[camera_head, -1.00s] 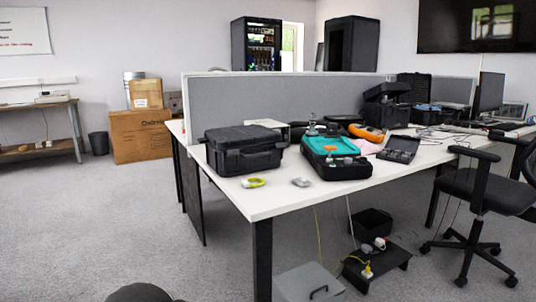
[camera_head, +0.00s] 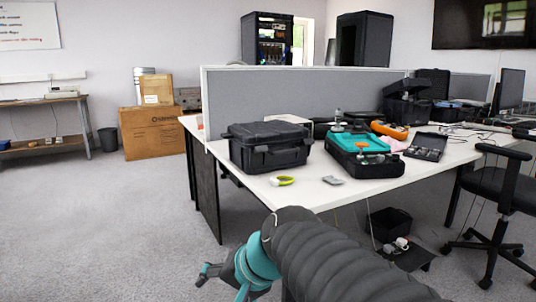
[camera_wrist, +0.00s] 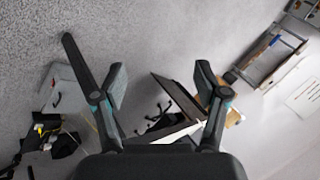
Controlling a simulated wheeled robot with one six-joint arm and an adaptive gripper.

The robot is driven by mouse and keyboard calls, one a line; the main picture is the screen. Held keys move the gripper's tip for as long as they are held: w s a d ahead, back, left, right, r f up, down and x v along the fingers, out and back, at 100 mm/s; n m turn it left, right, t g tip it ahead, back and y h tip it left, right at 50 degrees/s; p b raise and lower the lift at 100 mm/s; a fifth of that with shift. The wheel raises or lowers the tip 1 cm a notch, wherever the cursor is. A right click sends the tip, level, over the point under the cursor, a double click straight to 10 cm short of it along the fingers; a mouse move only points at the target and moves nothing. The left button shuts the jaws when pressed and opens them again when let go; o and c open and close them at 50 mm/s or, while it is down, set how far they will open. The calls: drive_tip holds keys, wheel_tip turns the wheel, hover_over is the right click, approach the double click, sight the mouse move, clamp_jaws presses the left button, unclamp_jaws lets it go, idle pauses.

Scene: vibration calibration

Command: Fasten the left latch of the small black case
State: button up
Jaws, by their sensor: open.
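A closed black case (camera_head: 262,154) with a top handle stands on the near left part of the white desk. Its latches are too small to make out. A smaller black case (camera_head: 427,146) lies open farther right on the desk. I cannot tell for certain which of the two is the small black case. My gripper (camera_head: 221,282) is low in front of the desk, below and apart from both cases. In the wrist view my gripper (camera_wrist: 136,52) has its fingers spread wide with nothing between them.
An open black case with teal lining (camera_head: 362,152) stands right of the closed one. A yellow-green item (camera_head: 282,181) and a small grey item (camera_head: 332,180) lie near the desk's front edge. A grey divider (camera_head: 300,92) stands behind. The carpet at left is clear.

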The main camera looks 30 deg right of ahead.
drive_tip(key=w+d+r+m+t+y+b, duration=0.25)
drive_tip(key=w+r+m, duration=0.25)
drive_tip(key=w+m, duration=0.5)
drive_tip(key=m+t+h+b, duration=0.2)
drive_tip(key=m+t+h, duration=0.55)
drive_tip(key=m, duration=1.05)
approach(262, 149)
drive_tip(key=w, duration=0.3)
drive_tip(key=w+y+p, duration=0.1)
drive_tip(key=w, duration=0.2)
drive_tip(key=w+d+f+t+y, duration=0.1)
drive_tip(key=w, duration=0.2)
drive_tip(key=shift+p, duration=0.3)
